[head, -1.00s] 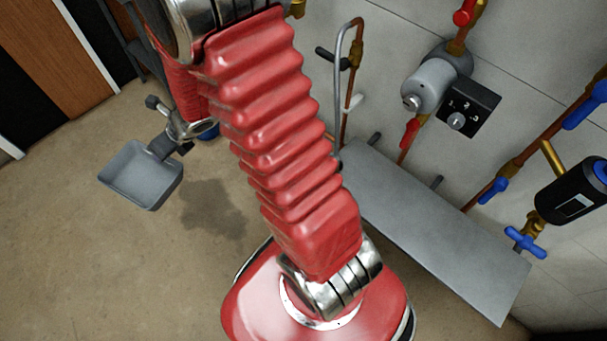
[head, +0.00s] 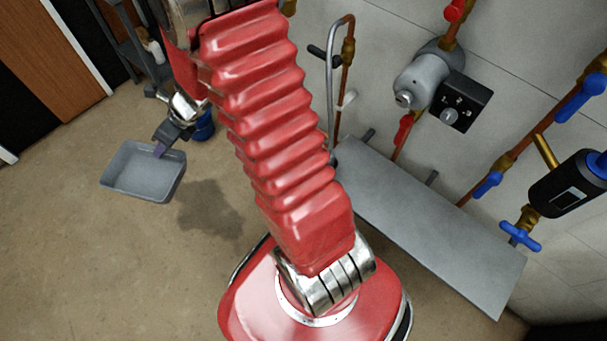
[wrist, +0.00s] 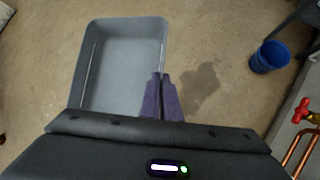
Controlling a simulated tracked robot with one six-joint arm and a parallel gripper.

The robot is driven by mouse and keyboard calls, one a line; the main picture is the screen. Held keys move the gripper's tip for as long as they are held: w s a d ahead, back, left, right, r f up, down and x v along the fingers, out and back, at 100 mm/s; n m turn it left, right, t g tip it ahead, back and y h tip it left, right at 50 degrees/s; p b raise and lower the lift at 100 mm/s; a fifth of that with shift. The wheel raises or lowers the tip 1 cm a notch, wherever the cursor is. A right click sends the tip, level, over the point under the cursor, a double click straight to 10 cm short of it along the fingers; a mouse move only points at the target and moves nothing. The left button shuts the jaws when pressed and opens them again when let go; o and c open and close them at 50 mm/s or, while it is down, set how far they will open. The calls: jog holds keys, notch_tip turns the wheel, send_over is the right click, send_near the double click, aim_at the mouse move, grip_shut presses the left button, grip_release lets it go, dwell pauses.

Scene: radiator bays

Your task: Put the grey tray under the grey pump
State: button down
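The grey tray (head: 137,186) is a shallow open box at the left of the head view, empty inside. It fills the upper left of the wrist view (wrist: 125,58). My gripper (head: 161,149) has its purple fingers (wrist: 161,92) close together over the tray's wall, near its corner, and holds the tray above the floor. The grey pump (head: 421,78) is on copper pipework on the tiled wall, at the upper right of the head view, with a black numbered dial box beside it. The tray is far to the left of the pump.
A grey metal shelf (head: 430,228) runs along the wall below the pumps. A black pump (head: 572,186) with blue valves is at the right. A blue bucket (wrist: 269,57) stands on the floor. A dark rack (head: 140,55) is behind my arm. The floor between is largely clear.

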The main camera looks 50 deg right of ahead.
jog(key=s+d+r+n+g+y, duration=0.1)
jog(key=s+d+n+g, duration=0.45)
jog(key=s+d, duration=0.7)
jog(key=s+d+r+n+g+y, duration=0.1)
jog(key=s+d+n+g, duration=0.2)
jog(key=s+d+n, duration=0.95)
jog(key=s+d+r+n+g+h, duration=0.2)
jog(key=s+n+h, duration=0.2)
jog(key=s, duration=0.7)
jog(key=s+d+r+n+g+h, duration=0.3)
jog(key=s+n+h, duration=0.1)
jog(key=s+n, duration=0.4)
jog(key=s, duration=0.2)
jog(key=shift+s+d+r+h, duration=0.25)
jog(key=shift+s+r+h, duration=0.05)
jog(key=shift+s+h, duration=0.1)
notch_tip(320, 180, down, 24)
jog(key=shift+f, duration=0.15)
jog(key=shift+f, duration=1.85)
